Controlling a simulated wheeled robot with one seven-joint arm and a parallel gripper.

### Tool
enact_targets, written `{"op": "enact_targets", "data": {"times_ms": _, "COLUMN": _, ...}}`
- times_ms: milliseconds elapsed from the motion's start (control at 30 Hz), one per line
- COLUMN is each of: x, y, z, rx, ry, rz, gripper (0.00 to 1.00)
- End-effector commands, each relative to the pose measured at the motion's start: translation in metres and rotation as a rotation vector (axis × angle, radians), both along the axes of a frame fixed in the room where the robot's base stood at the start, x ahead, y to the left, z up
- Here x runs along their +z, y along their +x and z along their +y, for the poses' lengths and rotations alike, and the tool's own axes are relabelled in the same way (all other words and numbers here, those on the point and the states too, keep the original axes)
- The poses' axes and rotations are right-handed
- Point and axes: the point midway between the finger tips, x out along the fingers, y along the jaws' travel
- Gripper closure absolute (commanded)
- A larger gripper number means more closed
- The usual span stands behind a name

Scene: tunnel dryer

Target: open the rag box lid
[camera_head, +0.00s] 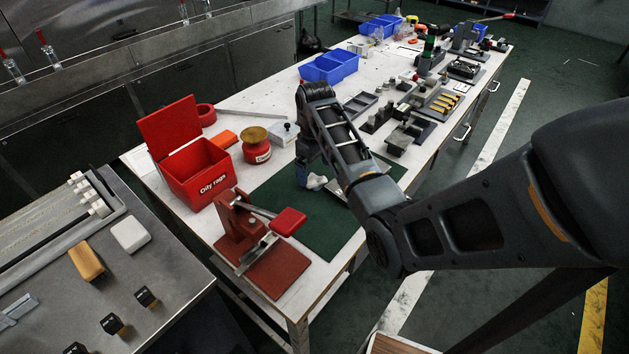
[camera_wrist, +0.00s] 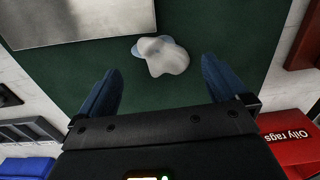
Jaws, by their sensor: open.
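The red rag box (camera_head: 197,181) stands on the bench at the left in the head view, with white lettering on its front. In the wrist view part of the labelled box (camera_wrist: 288,142) shows at the lower right. My gripper (camera_wrist: 160,65) is open and empty, pointing down over the green mat, to the right of the box in the head view. A crumpled white and pale blue rag (camera_wrist: 163,56) lies on the mat just ahead of and between the fingertips.
A red-handled press (camera_head: 250,235) stands in front of the box. A metal plate (camera_wrist: 75,20) lies on the mat. Blue bins (camera_head: 330,67) stand farther back.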

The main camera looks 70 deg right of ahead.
Motion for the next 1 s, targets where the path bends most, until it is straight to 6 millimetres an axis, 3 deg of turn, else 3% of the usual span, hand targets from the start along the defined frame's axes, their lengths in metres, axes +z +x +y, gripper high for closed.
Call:
{"op": "enact_targets", "data": {"times_ms": 233, "x": -0.033, "y": -0.002, "z": 0.001, "rx": 0.000, "ry": 0.002, "rz": 0.001, "gripper": 0.00}}
{"op": "enact_targets", "data": {"times_ms": 533, "x": -0.038, "y": -0.001, "z": 0.001, "rx": 0.000, "ry": 0.001, "rz": -0.001, "gripper": 0.00}}
{"op": "enact_targets", "data": {"times_ms": 1000, "x": -0.038, "y": -0.001, "z": 0.001, "rx": 0.000, "ry": 0.001, "rz": -0.001, "gripper": 0.44}}
